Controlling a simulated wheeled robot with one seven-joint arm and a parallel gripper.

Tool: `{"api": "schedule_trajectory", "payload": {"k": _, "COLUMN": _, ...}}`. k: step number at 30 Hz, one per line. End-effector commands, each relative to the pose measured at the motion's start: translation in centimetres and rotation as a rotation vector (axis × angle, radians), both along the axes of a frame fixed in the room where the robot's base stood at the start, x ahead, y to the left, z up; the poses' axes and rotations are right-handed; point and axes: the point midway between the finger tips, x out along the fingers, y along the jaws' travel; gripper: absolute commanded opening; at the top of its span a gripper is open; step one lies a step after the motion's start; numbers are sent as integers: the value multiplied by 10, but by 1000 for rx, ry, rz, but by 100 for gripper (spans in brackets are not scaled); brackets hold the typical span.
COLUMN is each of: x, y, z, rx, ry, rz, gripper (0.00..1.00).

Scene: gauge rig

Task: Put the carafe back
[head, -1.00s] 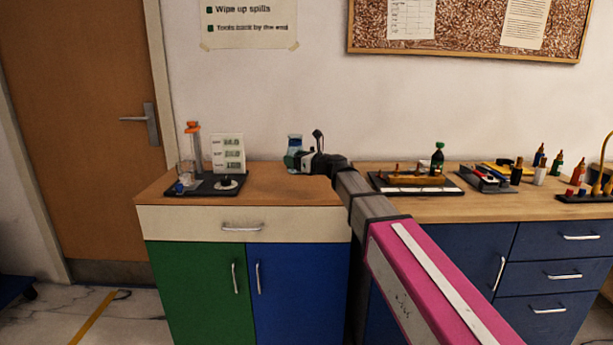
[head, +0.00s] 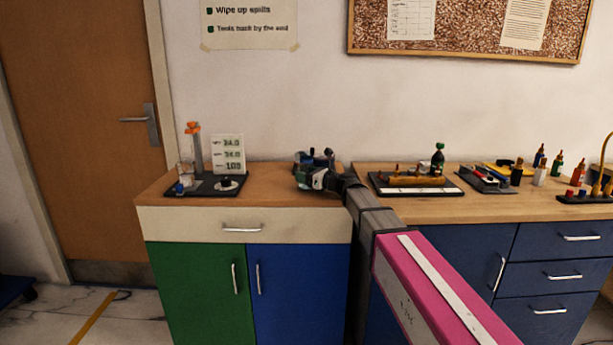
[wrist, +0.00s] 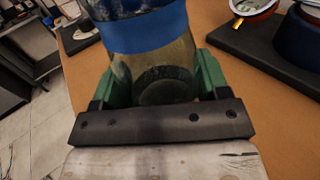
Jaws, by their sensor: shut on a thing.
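In the wrist view, a clear glass carafe (wrist: 150,34) with a blue band stands between the green fingers of my gripper (wrist: 152,78). The fingers are shut on its sides, and its round base shows through the glass near the palm. In the head view my gripper (head: 303,176) is over the right part of the wooden-topped cabinet (head: 265,195). The carafe is mostly hidden by the gripper there. I cannot tell whether it touches the top.
A black rig base (head: 212,187) with an orange-topped column (head: 195,150), a glass vessel and a readout card (head: 228,154) stands at the cabinet's left. On the right bench is a tray with a brass part (head: 415,179), plus several bottles. The cabinet top between rig and gripper is clear.

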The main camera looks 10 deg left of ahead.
Motion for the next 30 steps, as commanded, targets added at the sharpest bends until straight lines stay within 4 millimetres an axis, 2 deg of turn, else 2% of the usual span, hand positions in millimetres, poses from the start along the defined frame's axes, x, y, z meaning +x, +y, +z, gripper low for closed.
{"api": "schedule_trajectory", "payload": {"k": 5, "x": 0, "y": 0, "z": -2, "rx": 0, "ry": 1, "rz": 0, "gripper": 34}}
{"api": "schedule_trajectory", "payload": {"k": 6, "x": 0, "y": 0, "z": -3, "rx": 0, "ry": 1, "rz": 0, "gripper": 75}}
{"api": "schedule_trajectory", "payload": {"k": 8, "x": 0, "y": 0, "z": -2, "rx": 0, "ry": 1, "rz": 0, "gripper": 94}}
{"api": "schedule_trajectory", "payload": {"k": 19, "x": 0, "y": -1, "z": 1, "rx": 0, "ry": 0, "rz": 0, "gripper": 94}}
{"api": "schedule_trajectory", "payload": {"k": 23, "x": -8, "y": -16, "z": 0, "rx": -1, "ry": 0, "rz": -1, "gripper": 94}}
{"api": "schedule_trajectory", "payload": {"k": 30, "x": -27, "y": -61, "z": 0, "rx": -1, "ry": 0, "rz": -2, "gripper": 94}}
